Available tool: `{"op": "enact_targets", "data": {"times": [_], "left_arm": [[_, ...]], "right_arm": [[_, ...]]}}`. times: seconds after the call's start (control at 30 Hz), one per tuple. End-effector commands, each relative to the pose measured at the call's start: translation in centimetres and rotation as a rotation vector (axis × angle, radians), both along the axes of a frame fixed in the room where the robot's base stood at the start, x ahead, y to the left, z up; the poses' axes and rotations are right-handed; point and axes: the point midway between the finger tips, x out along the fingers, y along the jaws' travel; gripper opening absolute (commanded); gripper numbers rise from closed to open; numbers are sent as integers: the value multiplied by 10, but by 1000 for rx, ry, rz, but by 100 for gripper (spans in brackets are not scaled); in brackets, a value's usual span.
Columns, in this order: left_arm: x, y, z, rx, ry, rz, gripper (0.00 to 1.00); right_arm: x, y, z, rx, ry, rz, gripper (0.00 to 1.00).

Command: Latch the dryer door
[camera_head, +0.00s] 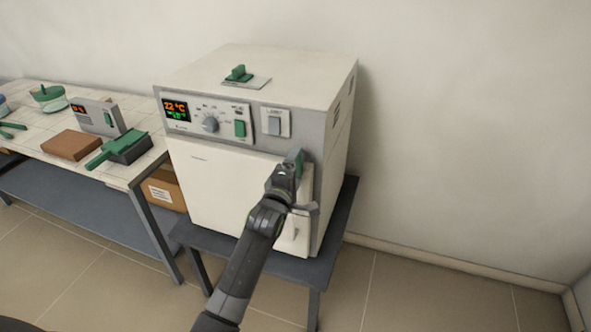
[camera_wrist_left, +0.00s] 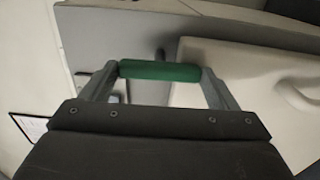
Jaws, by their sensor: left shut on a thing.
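The dryer (camera_head: 185,150) is a white box with a grey control panel and a display reading 22 °C. Its white door (camera_head: 215,190) covers the front and looks about flush, though my arm hides part of its right side. My left gripper (camera_head: 291,172) is at the upper right of the door front. It is shut on a green handle (camera_head: 299,160), of which only a part shows beside the gripper. In the left wrist view the green handle (camera_wrist_left: 160,70) spans between the two grey fingers. My right gripper is not in view.
The dryer stands on a dark grey stand (camera_head: 345,205). To the left, a tiled bench (camera_head: 35,145) holds a brown block (camera_head: 71,145), a green-topped device (camera_head: 118,148) and a small meter (camera_head: 98,116). A cardboard box (camera_head: 165,190) sits below. The floor at right is clear.

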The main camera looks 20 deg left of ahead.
Motion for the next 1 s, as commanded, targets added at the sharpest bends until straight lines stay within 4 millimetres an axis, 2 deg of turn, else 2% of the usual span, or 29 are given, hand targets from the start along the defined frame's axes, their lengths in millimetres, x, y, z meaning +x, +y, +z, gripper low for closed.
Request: {"op": "enact_targets", "data": {"times": [0.33,0.37,0.5,0.77,1.0], "left_arm": [[0,0,-2,-10,6,0,59],[0,0,-2,-10,5,0,84],[0,0,-2,-8,4,0,100],[-2,0,-1,-6,2,0,100],[-26,1,-2,-8,1,0,100]], "right_arm": [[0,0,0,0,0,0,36],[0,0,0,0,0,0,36],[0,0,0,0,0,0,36],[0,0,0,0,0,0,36],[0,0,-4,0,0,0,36]]}}
